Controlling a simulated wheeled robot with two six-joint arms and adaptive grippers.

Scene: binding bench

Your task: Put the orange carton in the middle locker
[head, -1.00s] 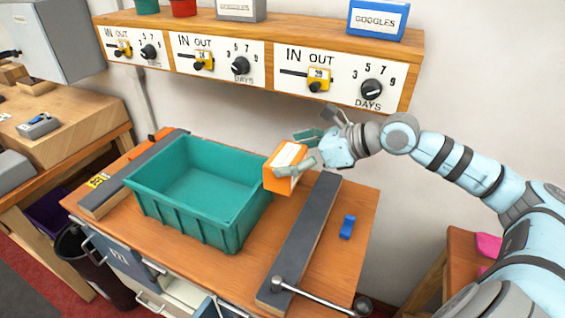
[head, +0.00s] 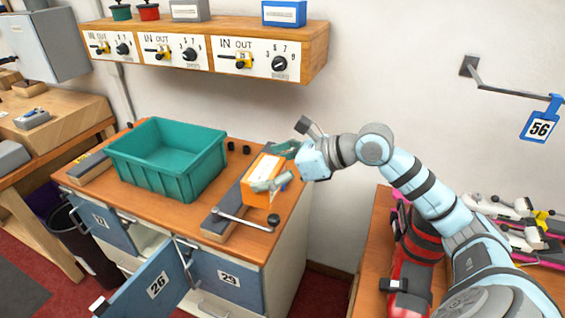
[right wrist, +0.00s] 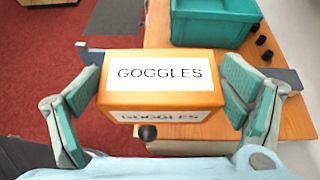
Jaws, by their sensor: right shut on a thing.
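The orange carton (head: 258,192), labelled GOGGLES, is in my right gripper (head: 268,178), above the right part of the bench top. In the right wrist view the carton (right wrist: 160,99) sits between the two teal fingers of the gripper (right wrist: 163,92), one on each side. The middle locker (head: 146,238) is under the bench top at the front. Its blue door (head: 140,290), numbered 26, stands swung open towards me and partly hides the opening. My left gripper is not in view.
A teal bin (head: 165,180) stands on the bench, left of the carton. A grey bar with a metal lever (head: 240,217) lies along the right side. The right locker door (head: 228,280), numbered 29, looks shut. A shelf with dials (head: 215,40) hangs behind. A red bottle-shaped object (head: 415,250) lies at right.

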